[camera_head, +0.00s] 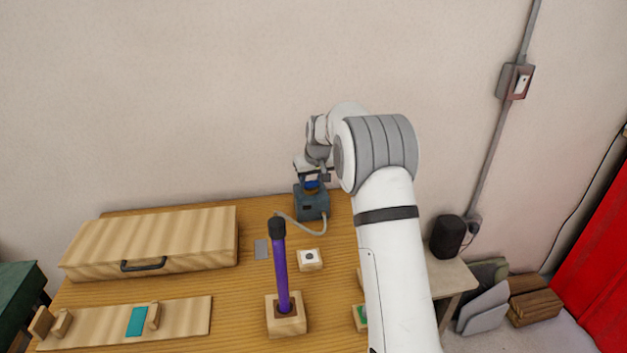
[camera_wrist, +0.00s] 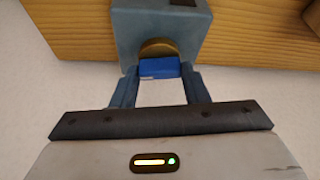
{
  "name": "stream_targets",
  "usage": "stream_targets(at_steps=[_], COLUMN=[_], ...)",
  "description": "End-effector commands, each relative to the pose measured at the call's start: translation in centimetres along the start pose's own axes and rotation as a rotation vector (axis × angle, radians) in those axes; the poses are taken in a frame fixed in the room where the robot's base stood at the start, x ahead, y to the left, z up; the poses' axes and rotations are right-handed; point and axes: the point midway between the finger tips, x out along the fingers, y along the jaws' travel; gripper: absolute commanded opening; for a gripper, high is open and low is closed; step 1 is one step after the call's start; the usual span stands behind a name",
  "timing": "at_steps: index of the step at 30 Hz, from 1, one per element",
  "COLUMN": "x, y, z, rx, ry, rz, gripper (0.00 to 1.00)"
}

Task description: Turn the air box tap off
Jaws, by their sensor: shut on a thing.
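The air box (camera_head: 311,203) is a blue-grey box at the back edge of the wooden table, near the wall. It also shows at the top of the wrist view (camera_wrist: 128,32). Its tap (camera_wrist: 160,67) has a blue handle in front of a round brass-coloured collar (camera_wrist: 158,48). My gripper (camera_wrist: 158,76) has its two fingers on either side of the blue handle and is shut on it. In the head view my gripper (camera_head: 312,178) is above the box, and my wrist partly hides the tap.
A pale hose (camera_head: 300,228) runs from the box towards a small wooden block with a white top (camera_head: 310,259). A purple rod with a black top (camera_head: 280,270) stands upright in a wooden block. A wooden case (camera_head: 150,243) and a rack board (camera_head: 185,320) lie on the left.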

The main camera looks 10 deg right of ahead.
Motion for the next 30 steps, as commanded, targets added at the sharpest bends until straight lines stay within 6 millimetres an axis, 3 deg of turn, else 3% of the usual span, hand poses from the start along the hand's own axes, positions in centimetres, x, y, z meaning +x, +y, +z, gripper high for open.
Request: stream_targets(at_steps=[12, 28, 29, 30], x=[-0.18, -0.19, -0.19, -0.18], y=[-0.14, -0.09, -0.09, -0.08], z=[-0.25, -0.26, -0.26, -0.25], rx=[0.158, 0.178, 0.178, 0.178], ry=[0.006, 0.007, 0.007, 0.006], rz=[0.066, 0.072, 0.072, 0.072], gripper=[0.18, 0.18, 0.43, 0.47])
